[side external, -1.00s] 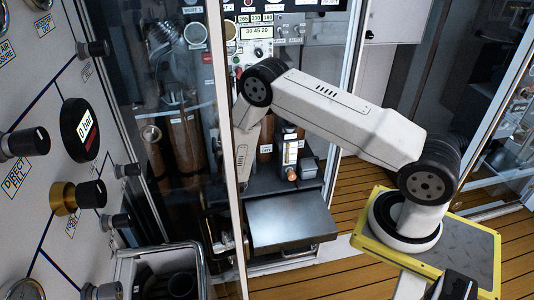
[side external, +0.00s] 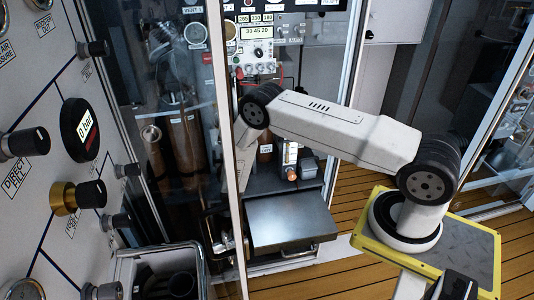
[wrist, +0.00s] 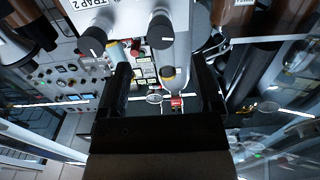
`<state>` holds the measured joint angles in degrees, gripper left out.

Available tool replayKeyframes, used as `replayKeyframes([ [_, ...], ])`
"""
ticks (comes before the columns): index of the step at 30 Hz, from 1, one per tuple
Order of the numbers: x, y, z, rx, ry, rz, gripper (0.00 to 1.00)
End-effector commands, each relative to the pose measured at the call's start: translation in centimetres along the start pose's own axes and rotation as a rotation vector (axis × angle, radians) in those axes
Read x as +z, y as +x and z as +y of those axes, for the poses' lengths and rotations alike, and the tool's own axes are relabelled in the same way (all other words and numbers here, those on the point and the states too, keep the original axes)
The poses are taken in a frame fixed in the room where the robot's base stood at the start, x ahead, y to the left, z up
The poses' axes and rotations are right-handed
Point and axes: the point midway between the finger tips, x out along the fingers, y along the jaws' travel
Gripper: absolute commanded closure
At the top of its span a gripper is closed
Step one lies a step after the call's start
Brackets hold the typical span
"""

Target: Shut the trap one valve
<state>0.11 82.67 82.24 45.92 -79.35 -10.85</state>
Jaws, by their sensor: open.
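In the wrist view my gripper (wrist: 165,85) is open, with its two dark fingers spread wide and nothing held between them. A black-tipped knob on a pale stem (wrist: 160,30) stands beyond the fingers, near the top middle. A second such knob (wrist: 92,42) stands to its left. A white label reading TRAP 2 (wrist: 88,4) is at the top edge, near these knobs. No trap one label is readable, so I cannot tell which knob is the trap one valve.
In the side view a panel with knobs and a round 0 bar gauge (side external: 80,130) fills the left. A metal upright (side external: 226,150) and glass stand before my lower arm. A grey metal-topped box (side external: 290,221) sits beyond. Bottles (side external: 186,140) stand behind the glass.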

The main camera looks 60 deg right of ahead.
Motion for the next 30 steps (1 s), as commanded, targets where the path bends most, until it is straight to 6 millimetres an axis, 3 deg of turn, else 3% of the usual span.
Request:
replayKeyframes([
  [11, 0.0, 0.9, 0.0, 0.0, 0.002, 0.0, 0.17],
  [30, 0.0, 7.0, 0.0, 0.001, 0.002, 0.0, 0.17],
])
